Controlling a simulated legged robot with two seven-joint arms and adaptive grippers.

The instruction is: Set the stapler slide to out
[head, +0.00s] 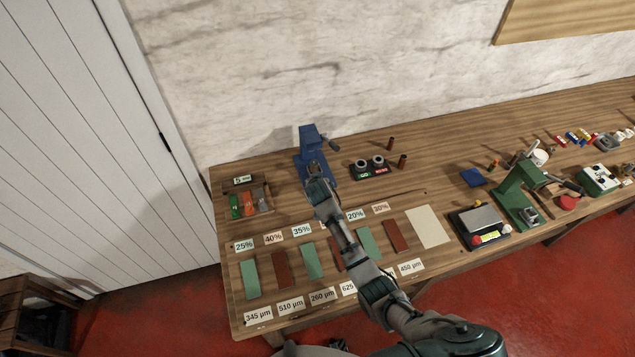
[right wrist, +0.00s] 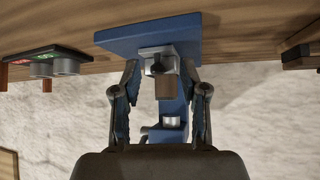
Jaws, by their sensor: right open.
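A blue upright device (head: 308,135), which I take to be the stapler, stands at the back left of the wooden bench. My right gripper (head: 315,168) is in front of it and hides its lower front. In the right wrist view, where the scene is upside down, the blue base (right wrist: 150,34) is at the top. My right gripper (right wrist: 161,75) is open there, with one finger on each side of a metal block and a brown-grey cylinder (right wrist: 165,86) on the device. I cannot tell whether the fingers touch it, or the slide's position. My left gripper is not in view.
Two round dark cups on a labelled base (head: 370,168) stand right of the device. A small rack (head: 248,200) is to its left. Coloured strips (head: 281,270) and label cards lie in front. A green press (head: 517,195) and a scale stand further right. A wall is behind.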

